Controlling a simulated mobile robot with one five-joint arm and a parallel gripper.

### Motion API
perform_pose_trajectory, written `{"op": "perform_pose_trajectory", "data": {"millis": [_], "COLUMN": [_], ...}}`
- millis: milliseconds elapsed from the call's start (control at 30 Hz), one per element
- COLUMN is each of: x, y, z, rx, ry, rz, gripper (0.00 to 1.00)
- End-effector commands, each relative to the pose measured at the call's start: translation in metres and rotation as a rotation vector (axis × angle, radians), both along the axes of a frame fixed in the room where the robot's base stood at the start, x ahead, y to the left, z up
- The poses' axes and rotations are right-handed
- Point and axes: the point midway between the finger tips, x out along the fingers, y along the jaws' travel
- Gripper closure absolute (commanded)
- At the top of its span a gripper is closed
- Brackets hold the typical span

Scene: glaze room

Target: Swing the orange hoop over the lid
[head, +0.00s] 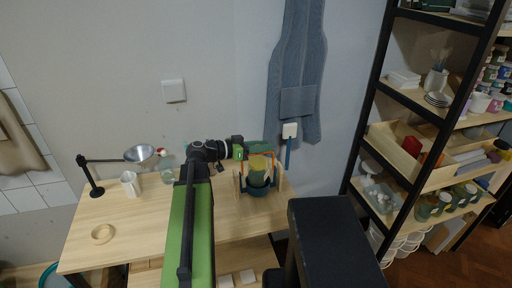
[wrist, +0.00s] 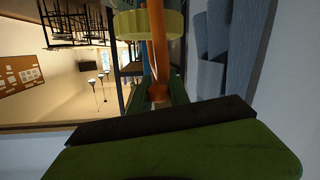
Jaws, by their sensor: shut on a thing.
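The orange hoop (head: 244,168) stands at a wooden-sided holder on the right part of the bench. In the wrist view it is an orange bar (wrist: 158,50) running up from between my fingers. My gripper (head: 264,151) is shut on the hoop near its top; its green fingers (wrist: 158,94) show on either side of the bar. The yellow-green lid (head: 258,163) sits just below the gripper, on a dark green pot (head: 259,181). In the wrist view the lid (wrist: 150,23) is a ribbed yellow-green disc beyond the fingers. My gripper partly hides the hoop's top.
On the bench (head: 150,222) are a wooden ring (head: 102,234), a white cup (head: 130,184) and a black stand (head: 92,178) holding a metal bowl (head: 139,153). A blue apron (head: 299,75) hangs behind the holder. A loaded shelf (head: 405,100) stands at the right. The front bench is mostly clear.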

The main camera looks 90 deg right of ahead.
Motion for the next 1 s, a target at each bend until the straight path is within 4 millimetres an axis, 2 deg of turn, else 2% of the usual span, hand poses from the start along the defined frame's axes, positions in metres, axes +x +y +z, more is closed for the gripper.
{"op": "perform_pose_trajectory", "data": {"millis": [33, 200, 633, 667, 800, 1000], "x": [-0.0065, -0.0115, -0.0135, -0.0135, -0.0126, -0.0111], "y": [0.0042, 0.0086, 0.0103, 0.0103, 0.01, 0.0094], "z": [0.002, 0.0025, 0.0024, 0.0024, 0.002, 0.0018], "rx": [0.001, 0.002, 0.003, 0.003, 0.003, 0.003], "ry": [0.005, 0.006, 0.006, 0.006, 0.005, 0.004], "rz": [-0.012, -0.019, -0.022, -0.022, -0.02, -0.017], "gripper": [1.0, 1.0, 1.0, 0.75, 0.57, 0.56]}}
